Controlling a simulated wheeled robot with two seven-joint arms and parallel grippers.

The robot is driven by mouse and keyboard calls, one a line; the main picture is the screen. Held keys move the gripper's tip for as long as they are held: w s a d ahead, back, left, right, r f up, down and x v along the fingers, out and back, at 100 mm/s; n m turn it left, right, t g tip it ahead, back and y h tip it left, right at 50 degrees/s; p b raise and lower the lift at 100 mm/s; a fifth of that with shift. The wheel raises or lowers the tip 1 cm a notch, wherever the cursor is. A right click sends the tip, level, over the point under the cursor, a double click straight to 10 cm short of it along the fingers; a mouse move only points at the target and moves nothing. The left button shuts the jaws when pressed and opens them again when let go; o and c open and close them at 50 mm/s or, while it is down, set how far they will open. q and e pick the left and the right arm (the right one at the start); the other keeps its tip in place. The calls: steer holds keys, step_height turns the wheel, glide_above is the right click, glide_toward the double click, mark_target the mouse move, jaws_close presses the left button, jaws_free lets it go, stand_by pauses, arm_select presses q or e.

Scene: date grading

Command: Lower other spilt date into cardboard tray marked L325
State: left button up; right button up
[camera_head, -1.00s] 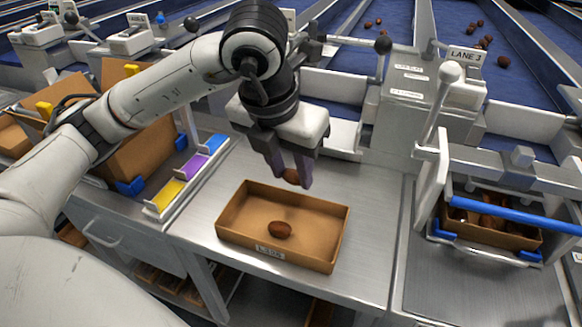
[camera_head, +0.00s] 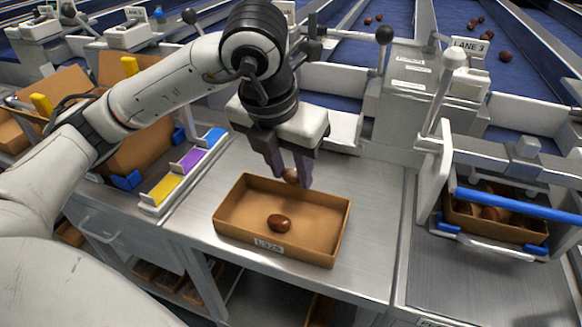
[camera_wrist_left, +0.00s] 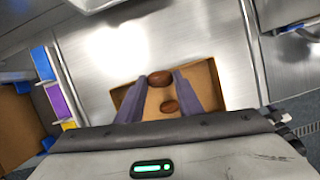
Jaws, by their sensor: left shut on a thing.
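The cardboard tray (camera_head: 343,232), with a white label on its front wall that appears to read L325, stands on the steel bench. One brown date (camera_head: 279,223) lies on its floor; it also shows in the left wrist view (camera_wrist_left: 169,106). My left gripper (camera_head: 290,178) is shut on another brown date (camera_head: 290,176), which shows between the fingertips in the left wrist view (camera_wrist_left: 160,78). The held date is above the bench, by the tray's back rim in the head view. The fingers partly cover it. My right gripper is not in view.
A rack with yellow, purple and blue blocks (camera_head: 191,159) stands left of the tray. At right, a filled date box (camera_head: 497,227) sits behind a blue bar (camera_head: 520,211). Bare steel bench (camera_head: 372,190) lies right of the tray.

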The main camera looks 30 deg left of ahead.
arm_select(q)
steer(key=shift+d+f+b, duration=0.1)
steer(key=shift+f+b, duration=0.55)
stand_by(0.3)
steer(key=o, duration=0.8)
steer(key=shift+c, duration=0.2)
steer(key=shift+r, duration=0.1)
steer(key=shift+r+p, duration=0.45)
steer(key=shift+p, duration=0.05)
steer(key=p+v, duration=0.4)
steer(key=v, duration=0.3)
steer(key=shift+s+p, duration=0.2)
steer(key=shift+p, duration=0.1)
